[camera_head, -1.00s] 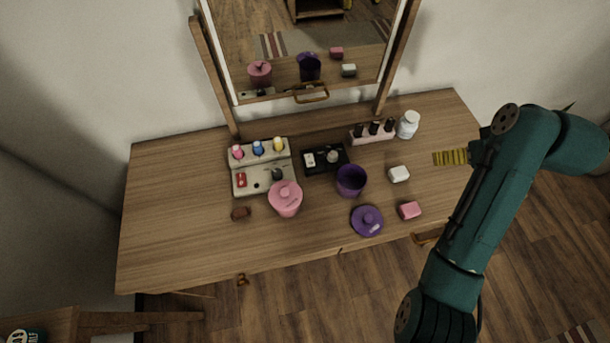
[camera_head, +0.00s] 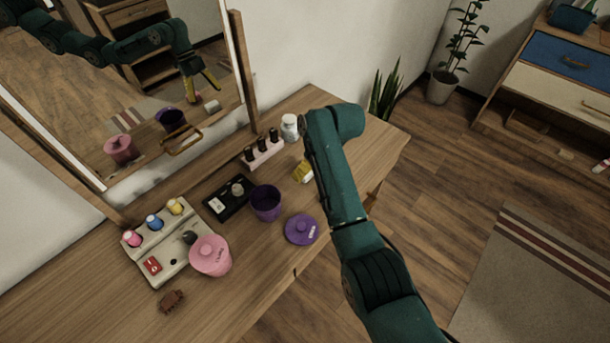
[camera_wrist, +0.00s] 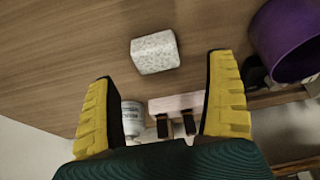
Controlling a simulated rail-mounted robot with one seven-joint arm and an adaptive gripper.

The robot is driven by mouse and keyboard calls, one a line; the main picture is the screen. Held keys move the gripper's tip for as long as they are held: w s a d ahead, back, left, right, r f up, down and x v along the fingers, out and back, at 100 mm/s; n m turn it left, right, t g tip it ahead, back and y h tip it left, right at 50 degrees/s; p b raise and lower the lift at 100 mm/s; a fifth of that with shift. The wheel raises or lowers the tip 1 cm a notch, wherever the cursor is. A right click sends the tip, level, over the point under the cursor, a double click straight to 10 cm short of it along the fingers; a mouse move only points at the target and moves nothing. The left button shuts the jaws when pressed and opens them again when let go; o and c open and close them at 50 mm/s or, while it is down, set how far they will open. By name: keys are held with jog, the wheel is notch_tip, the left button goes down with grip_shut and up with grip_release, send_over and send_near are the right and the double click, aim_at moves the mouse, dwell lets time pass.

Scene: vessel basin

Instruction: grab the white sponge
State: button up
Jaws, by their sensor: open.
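The white sponge (camera_wrist: 155,53) lies on the wooden table in the wrist view, a speckled white block just beyond my fingertips and between their lines. My gripper (camera_wrist: 166,85) is open and empty, with its yellow fingers spread wide to either side below the sponge in the picture. In the head view my gripper (camera_head: 303,172) hangs over the right part of the table, partly behind my arm. The sponge itself is hidden there by my arm and gripper, though a pale block shows in the mirror.
A purple pot (camera_head: 266,204) stands left of my gripper, with its purple lid (camera_head: 301,230) nearby. A pink holder with dark bottles (camera_head: 262,152) and a white jar (camera_head: 289,127) stand behind. A pink pot (camera_head: 210,256) sits farther left. The mirror (camera_head: 165,80) rises at the back.

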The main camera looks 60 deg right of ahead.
jog(key=b+x, duration=0.1)
jog(key=x, duration=0.3)
jog(key=shift+d+f+b, duration=0.15)
jog(key=shift+f+b, duration=0.25)
jog(key=c, duration=0.9)
jog(key=shift+o, duration=0.2)
